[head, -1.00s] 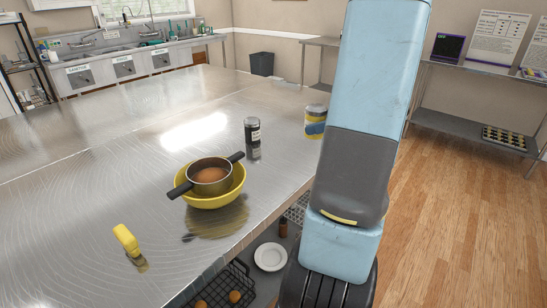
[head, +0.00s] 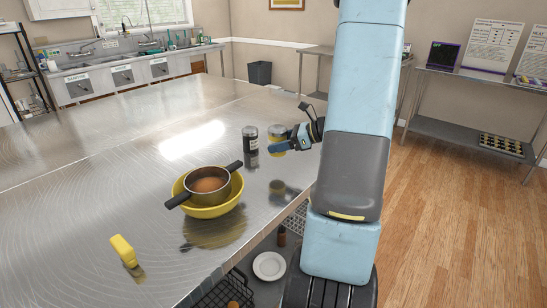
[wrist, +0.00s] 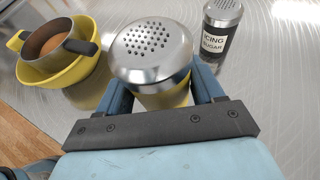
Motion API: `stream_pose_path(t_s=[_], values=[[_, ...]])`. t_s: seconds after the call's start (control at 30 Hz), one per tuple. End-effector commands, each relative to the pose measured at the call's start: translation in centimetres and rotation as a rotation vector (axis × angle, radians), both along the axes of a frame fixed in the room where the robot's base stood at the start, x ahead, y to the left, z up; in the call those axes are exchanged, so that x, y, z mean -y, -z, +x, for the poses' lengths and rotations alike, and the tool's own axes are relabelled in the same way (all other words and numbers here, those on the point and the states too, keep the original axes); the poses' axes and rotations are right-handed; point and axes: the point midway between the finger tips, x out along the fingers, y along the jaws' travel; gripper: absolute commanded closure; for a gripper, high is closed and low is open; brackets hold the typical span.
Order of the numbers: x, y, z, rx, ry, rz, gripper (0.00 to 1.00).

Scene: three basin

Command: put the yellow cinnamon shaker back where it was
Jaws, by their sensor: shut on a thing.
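The yellow cinnamon shaker (head: 277,134) is held upright in my gripper (head: 279,147) above the steel table, with its reflection on the metal below. In the wrist view its perforated silver lid (wrist: 150,48) faces the camera, and a little of its yellow body shows between my blue fingers (wrist: 163,95). My gripper is shut on the shaker. The dark icing sugar shaker (head: 250,139) stands just left of it, with a small gap; its label shows in the wrist view (wrist: 214,42).
A yellow bowl (head: 209,211) with a dark-handled pot (head: 208,186) in it stands on the steel table (head: 90,200), nearer and to the left. The table's far left is clear.

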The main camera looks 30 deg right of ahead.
Motion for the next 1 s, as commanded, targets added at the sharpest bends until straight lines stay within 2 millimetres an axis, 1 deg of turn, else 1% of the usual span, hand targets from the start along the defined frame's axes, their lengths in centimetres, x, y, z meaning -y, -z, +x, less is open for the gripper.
stream_pose_path(t_s=[0.03, 0.1, 0.2, 0.43, 0.6, 0.7, 1.0], values=[[-0.3, 0.8, 0.6, -0.002, -0.001, 0.002, 0.67], [-0.7, 1.5, 1.1, -0.001, -0.002, 0.002, 0.67], [-0.9, 2.2, 1.7, 0.0, -0.001, 0.0, 0.67], [-1.2, 3.2, 2.4, 0.0, -0.001, 0.0, 0.67], [-1.3, 5.4, 2.6, -0.002, 0.001, 0.002, 0.67], [-1.3, 6.3, 2.6, -0.001, 0.0, 0.001, 0.67], [-1.2, 6.5, 2.5, 0.0, 0.001, 0.0, 0.67]])
